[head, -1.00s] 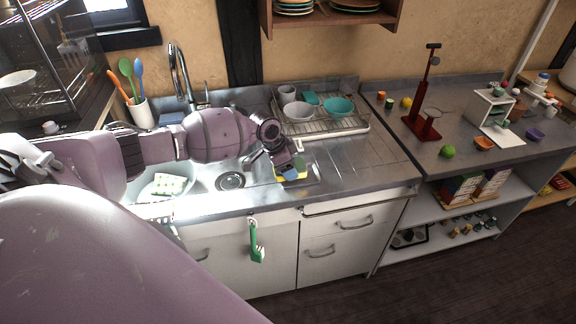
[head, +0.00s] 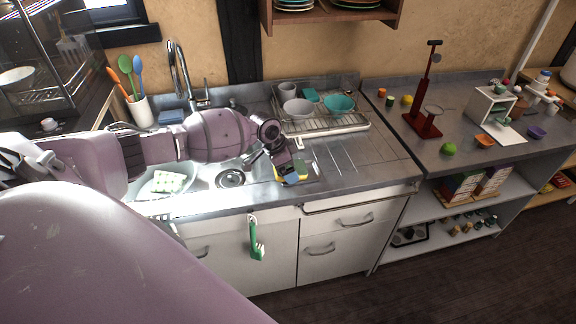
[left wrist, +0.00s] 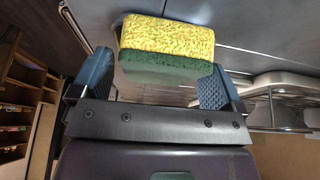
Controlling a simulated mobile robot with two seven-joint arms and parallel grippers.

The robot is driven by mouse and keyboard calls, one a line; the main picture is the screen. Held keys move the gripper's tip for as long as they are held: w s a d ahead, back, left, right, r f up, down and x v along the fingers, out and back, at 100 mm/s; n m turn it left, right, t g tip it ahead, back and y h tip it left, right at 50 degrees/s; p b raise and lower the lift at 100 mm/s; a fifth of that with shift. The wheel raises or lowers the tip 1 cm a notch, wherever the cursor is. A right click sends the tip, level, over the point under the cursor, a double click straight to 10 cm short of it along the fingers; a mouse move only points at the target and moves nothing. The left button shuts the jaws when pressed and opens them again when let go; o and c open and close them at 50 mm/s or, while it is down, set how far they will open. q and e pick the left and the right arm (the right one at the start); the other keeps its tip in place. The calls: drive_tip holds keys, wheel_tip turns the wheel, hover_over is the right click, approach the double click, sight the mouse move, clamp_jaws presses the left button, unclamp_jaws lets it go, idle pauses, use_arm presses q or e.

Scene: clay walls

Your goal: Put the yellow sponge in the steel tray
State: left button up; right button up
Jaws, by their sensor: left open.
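The yellow sponge (left wrist: 167,38), with a dark green scouring side, shows between and just beyond the blue fingertips in the left wrist view. In the head view only yellow bits of the sponge (head: 303,170) show around the fingers. My left gripper (head: 288,175) points down at the counter right of the sink; its open fingers (left wrist: 157,85) stand on either side of the sponge. The shallow steel tray (head: 314,178) shows as a thin rim under and beside the gripper. My gripper hides whether the sponge rests on its floor. My right gripper is out of view.
A dish rack (head: 325,122) with bowls and cups stands behind the gripper. The ribbed drainboard (head: 365,160) to the right is clear.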

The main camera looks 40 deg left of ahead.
use_arm(q)
drive_tip(key=shift+r, duration=0.6)
drive_tip(key=p+v, duration=0.1)
drive_tip(key=v, duration=1)
drive_tip(key=s+d+f+n+t+h, duration=0.2)
drive_tip(key=s+d+f+t, duration=0.2)
drive_tip(key=s+d+f, duration=0.85)
drive_tip(key=s+d+f+n+t+y, duration=0.1)
drive_tip(key=s+f+n+t+y, duration=0.1)
drive_tip(key=s, duration=0.3)
drive_tip(key=s+d+f+n+t+y, duration=0.1)
drive_tip(key=s+f+n+t+y, duration=0.1)
drive_tip(key=s, duration=0.4)
drive_tip(key=shift+s+d+n+y, duration=0.2)
drive_tip(key=shift+s+n+y, duration=0.05)
drive_tip(key=shift+n+y, duration=0.3)
